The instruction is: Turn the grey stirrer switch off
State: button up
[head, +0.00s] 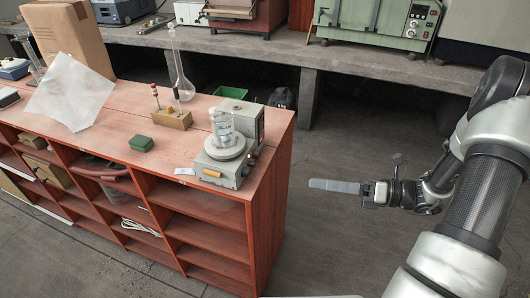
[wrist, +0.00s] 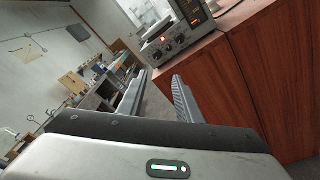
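The grey stirrer (head: 224,172) stands at the right end of the red-brown cabinet top, with a glass beaker (head: 222,128) on its round plate. My gripper (head: 335,186) is to the right of the cabinet, in free air, apart from the stirrer. In the wrist view its two fingers (wrist: 160,78) are spread with nothing between them, below the panel.
A concrete bench (head: 270,48) with instruments runs behind. The floor right of the cabinet is clear.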

jog(key=w+d+m+t, duration=0.1)
jog(key=m+t, duration=0.1)
send_near(252, 164)
jog(key=x, duration=0.6)
jog(key=shift+w+a+f, duration=0.25)
jog(key=shift+w+f, duration=0.1)
jog(key=shift+w, duration=0.05)
grip_shut()
